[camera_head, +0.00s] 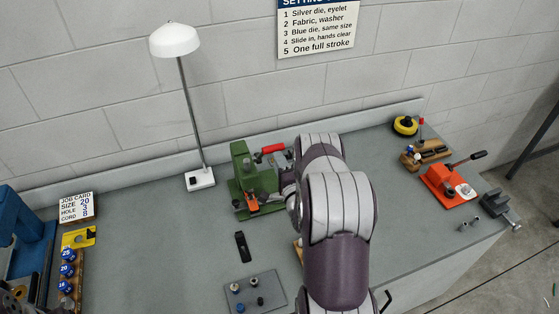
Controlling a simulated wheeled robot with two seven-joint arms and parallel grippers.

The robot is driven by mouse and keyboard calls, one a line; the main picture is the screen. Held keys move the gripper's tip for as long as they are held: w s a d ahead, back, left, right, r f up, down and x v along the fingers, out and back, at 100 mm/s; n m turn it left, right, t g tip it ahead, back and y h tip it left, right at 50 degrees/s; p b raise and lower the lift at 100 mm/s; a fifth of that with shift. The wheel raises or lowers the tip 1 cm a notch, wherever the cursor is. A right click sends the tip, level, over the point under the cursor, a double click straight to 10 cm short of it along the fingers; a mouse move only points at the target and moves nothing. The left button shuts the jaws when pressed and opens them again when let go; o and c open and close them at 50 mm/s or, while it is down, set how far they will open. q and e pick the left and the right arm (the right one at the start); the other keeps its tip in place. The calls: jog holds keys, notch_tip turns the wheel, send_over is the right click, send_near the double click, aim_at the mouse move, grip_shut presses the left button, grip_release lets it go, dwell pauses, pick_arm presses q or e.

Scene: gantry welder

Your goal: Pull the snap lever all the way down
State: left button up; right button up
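A green press (254,172) stands on the grey bench in the middle, with an orange part (252,200) low on its front. A lever with a red grip (273,149) shows at its upper right, lying close to level. My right arm reaches over the bench from the bottom. My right gripper (284,160) is beside the press, just below and right of the red grip, mostly hidden by my wrist. I cannot tell whether its fingers touch the lever. An orange-red hand press (440,186) with a raised black-gripped lever (470,160) stands at the right.
A white lamp (200,178) stands behind, left of the green press. In front lie a black strip (242,246) and a grey plate (240,287) with small dies. A wooden block (423,156) and a small vise (499,206) are at the right. The left-middle bench is clear.

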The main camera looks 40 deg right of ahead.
pick_arm(q)
jog(key=r+p, duration=0.2)
jog(key=w+r+p, duration=0.1)
jog(key=r+p, duration=0.2)
jog(key=shift+d, duration=0.1)
pick_arm(e)
jog(key=r+v, duration=0.2)
jog(key=v, duration=1.1)
jog(key=shift+r, duration=0.3)
pick_arm(q)
jog(key=shift+w, duration=0.1)
jog(key=shift+r, duration=0.15)
pick_arm(e)
jog(key=v, duration=1.3)
jog(key=shift+r, duration=0.15)
